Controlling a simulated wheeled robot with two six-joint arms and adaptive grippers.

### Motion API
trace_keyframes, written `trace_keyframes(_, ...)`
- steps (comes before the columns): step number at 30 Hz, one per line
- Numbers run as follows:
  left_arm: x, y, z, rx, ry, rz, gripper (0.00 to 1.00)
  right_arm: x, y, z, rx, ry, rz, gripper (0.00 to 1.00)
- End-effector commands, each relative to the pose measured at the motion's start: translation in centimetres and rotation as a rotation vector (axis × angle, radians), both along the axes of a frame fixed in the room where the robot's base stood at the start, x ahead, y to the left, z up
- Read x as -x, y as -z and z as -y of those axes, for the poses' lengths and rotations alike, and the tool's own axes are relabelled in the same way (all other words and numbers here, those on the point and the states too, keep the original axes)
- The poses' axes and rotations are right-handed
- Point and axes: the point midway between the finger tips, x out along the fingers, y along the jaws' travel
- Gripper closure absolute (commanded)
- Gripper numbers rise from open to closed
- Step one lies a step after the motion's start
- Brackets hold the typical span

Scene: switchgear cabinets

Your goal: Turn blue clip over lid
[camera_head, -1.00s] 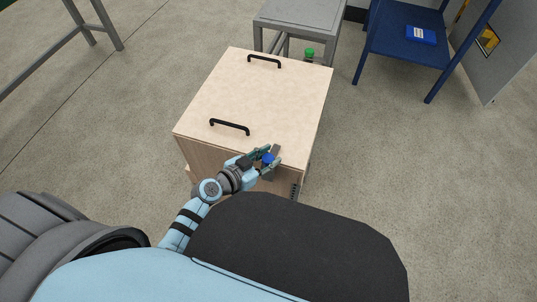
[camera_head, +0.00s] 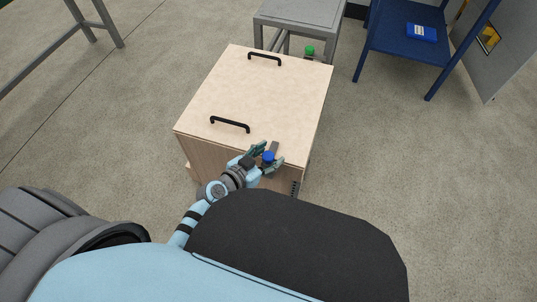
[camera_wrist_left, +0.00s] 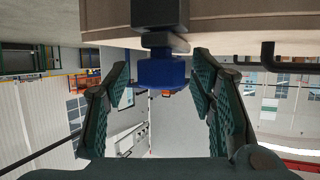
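The wooden box's lid (camera_head: 265,95) is pale and flat, with two black handles. The blue clip (camera_head: 269,156) is at the lid's near edge, with a grey part beside it. In the left wrist view the blue clip (camera_wrist_left: 160,72) hangs from a dark stem at the lid edge, upper middle. My left gripper (camera_head: 265,158) is at the clip with its fingers spread. In the left wrist view its green ridged fingers (camera_wrist_left: 163,90) stand open on either side of the clip, with gaps visible. My right gripper is not seen.
A grey table (camera_head: 300,14) stands behind the box, with a green-topped object (camera_head: 309,51) near it. A blue shelf (camera_head: 405,45) holding a blue case (camera_head: 421,33) is at the back right. Floor is clear left and right of the box.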

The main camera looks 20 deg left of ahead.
Motion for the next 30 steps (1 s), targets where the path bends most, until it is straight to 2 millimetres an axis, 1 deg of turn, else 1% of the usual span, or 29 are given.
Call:
trace_keyframes(5,0.3,-0.2,-0.2,-0.001,-0.001,0.001,0.50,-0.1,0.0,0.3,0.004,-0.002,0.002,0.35)
trace_keyframes(8,1.6,-0.7,-0.7,-0.003,-0.001,0.001,0.50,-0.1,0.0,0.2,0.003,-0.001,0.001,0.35)
trace_keyframes(15,7.4,-3.2,-2.8,-0.005,0.002,-0.001,0.50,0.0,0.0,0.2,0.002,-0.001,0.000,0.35)
trace_keyframes(19,9.6,-4.1,-3.6,-0.005,0.002,-0.001,0.50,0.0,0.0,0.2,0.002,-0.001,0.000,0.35)
trace_keyframes(22,10.3,-4.6,-3.9,-0.001,0.001,-0.001,0.50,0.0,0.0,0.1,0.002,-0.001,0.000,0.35)
trace_keyframes(30,10.4,-4.6,-3.9,0.000,0.000,0.001,0.50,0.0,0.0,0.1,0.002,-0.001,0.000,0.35)
